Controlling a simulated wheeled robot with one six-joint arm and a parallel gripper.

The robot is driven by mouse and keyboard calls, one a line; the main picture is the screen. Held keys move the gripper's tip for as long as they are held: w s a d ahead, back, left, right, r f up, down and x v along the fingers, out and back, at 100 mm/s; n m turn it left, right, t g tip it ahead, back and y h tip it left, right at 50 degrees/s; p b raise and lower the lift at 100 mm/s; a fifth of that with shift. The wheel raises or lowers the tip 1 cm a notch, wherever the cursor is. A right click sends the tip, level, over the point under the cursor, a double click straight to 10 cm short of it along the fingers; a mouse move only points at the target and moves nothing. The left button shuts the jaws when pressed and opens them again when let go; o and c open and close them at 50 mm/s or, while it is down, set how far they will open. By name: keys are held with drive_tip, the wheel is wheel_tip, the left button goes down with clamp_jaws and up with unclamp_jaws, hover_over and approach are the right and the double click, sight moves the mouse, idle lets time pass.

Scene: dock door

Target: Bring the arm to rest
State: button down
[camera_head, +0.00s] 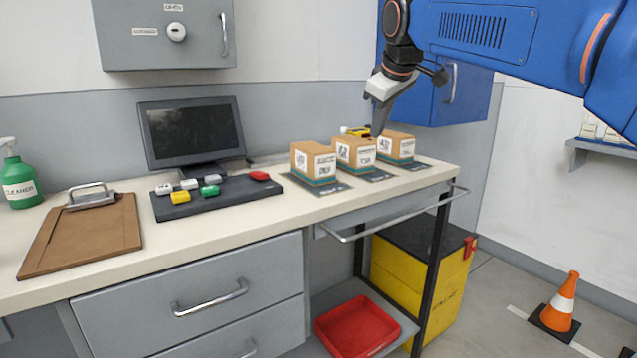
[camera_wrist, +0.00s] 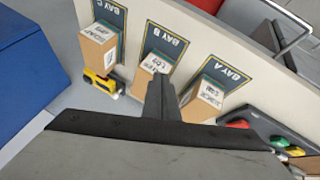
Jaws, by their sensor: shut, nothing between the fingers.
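My blue arm (camera_head: 500,30) reaches in from the upper right in the head view. My gripper (camera_head: 378,130) points down over the back of the bench, just behind and above the middle box. Its fingers are closed together and hold nothing. In the wrist view the closed fingers (camera_wrist: 161,98) stand in front of the middle box. Whether the fingertips touch anything cannot be told.
Three cartons, left (camera_head: 313,163), middle (camera_head: 355,153) and right (camera_head: 396,146), stand on bay mats close to my gripper. A yellow tool (camera_wrist: 100,84) lies behind them. A monitor (camera_head: 190,133), a dark tray (camera_head: 215,195) and a clipboard (camera_head: 85,235) occupy the bench further left.

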drive_tip(key=s+d+f+m, duration=0.3)
drive_tip(key=s+d+f, duration=0.2)
drive_tip(key=s+f, duration=0.6)
drive_tip(key=s+d+f+m+g, duration=0.1)
drive_tip(key=s+d+f+m, duration=0.2)
drive_tip(key=s+f, duration=0.9)
drive_tip(key=s+d+f+m+g+h, duration=0.1)
drive_tip(key=s+d+f+m, duration=0.2)
drive_tip(key=s+d+f, duration=0.4)
drive_tip(key=s+f, duration=0.4)
drive_tip(key=s, duration=0.2)
drive_tip(key=shift+s+f+m, duration=0.15)
drive_tip(key=shift+f+m, duration=0.15)
drive_tip(key=shift+f, duration=0.1)
